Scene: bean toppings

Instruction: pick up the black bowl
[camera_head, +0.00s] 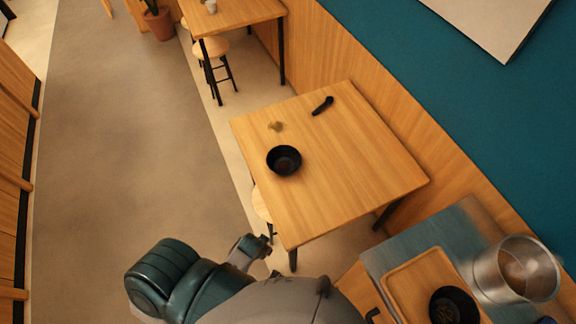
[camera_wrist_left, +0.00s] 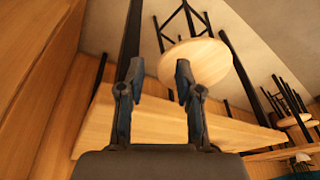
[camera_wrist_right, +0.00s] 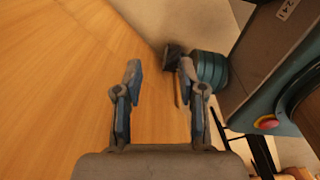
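A black bowl (camera_head: 284,160) sits upright near the left edge of the square wooden table (camera_head: 350,160) in the head view. A second black bowl (camera_head: 453,306) stands on a wooden tray (camera_head: 400,285) at the lower right. My left gripper (camera_wrist_left: 156,80) is open and empty in its wrist view, with a table edge and a round stool top beyond it. My right gripper (camera_wrist_right: 160,70) is open and empty in its wrist view, beside a wooden surface. Neither wrist view shows a bowl. I cannot make out either gripper's fingers in the head view.
A metal pot (camera_head: 516,270) with brown contents is next to the tray on a grey counter (camera_head: 430,240). A dark elongated object (camera_head: 322,106) and a small blurred tan item (camera_head: 276,126) lie on the table. Open floor (camera_head: 130,130) lies to the left.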

